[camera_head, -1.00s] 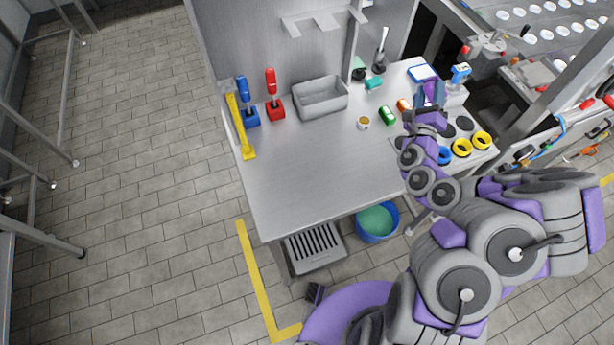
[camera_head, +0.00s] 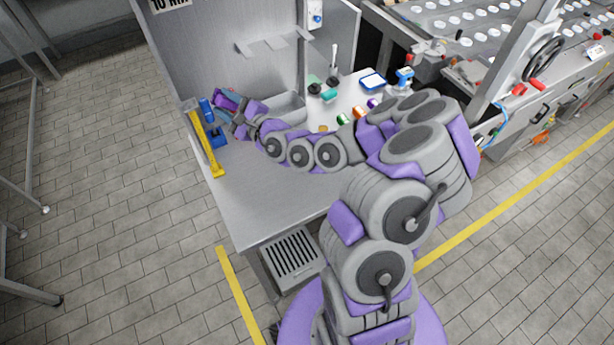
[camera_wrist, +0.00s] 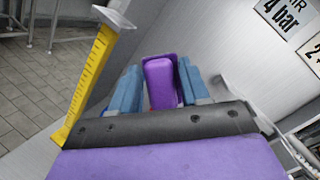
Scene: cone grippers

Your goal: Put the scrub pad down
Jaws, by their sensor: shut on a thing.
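The purple scrub pad (camera_wrist: 162,82) sits between the two blue fingers of my gripper (camera_wrist: 160,72) in the wrist view. My gripper is shut on it. The red tool is hidden behind my gripper and arm in the head view.
A yellow ruler-like stand (camera_head: 207,145) is at the table's left edge; it also shows close at left in the wrist view (camera_wrist: 92,75). A grey bin (camera_head: 288,104) is partly hidden behind my arm. The table's front left is bare.

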